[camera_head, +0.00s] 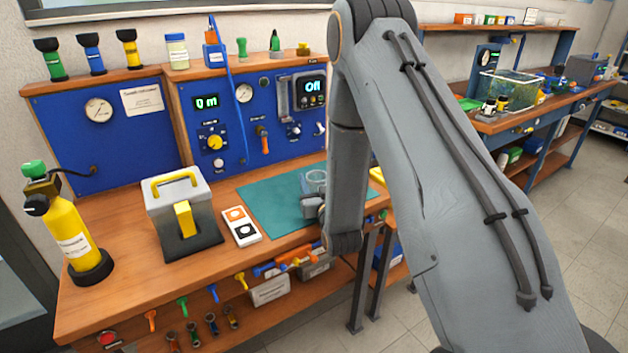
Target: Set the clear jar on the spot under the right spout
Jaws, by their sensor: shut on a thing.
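The clear jar (314,181) shows just left of my arm, over the right part of the teal mat (262,208). My gripper (312,204) is mostly hidden behind my own wrist; the part that shows is at the jar and shut on it. I cannot tell whether the jar touches the mat. The blue test panel (195,106) stands behind the mat, with dials, knobs and two lit displays. I cannot make out the right spout or the spot under it; my arm covers the panel's right side.
Tools hang along the front edge. The mat's left part is clear. Another bench (545,108) stands at right.

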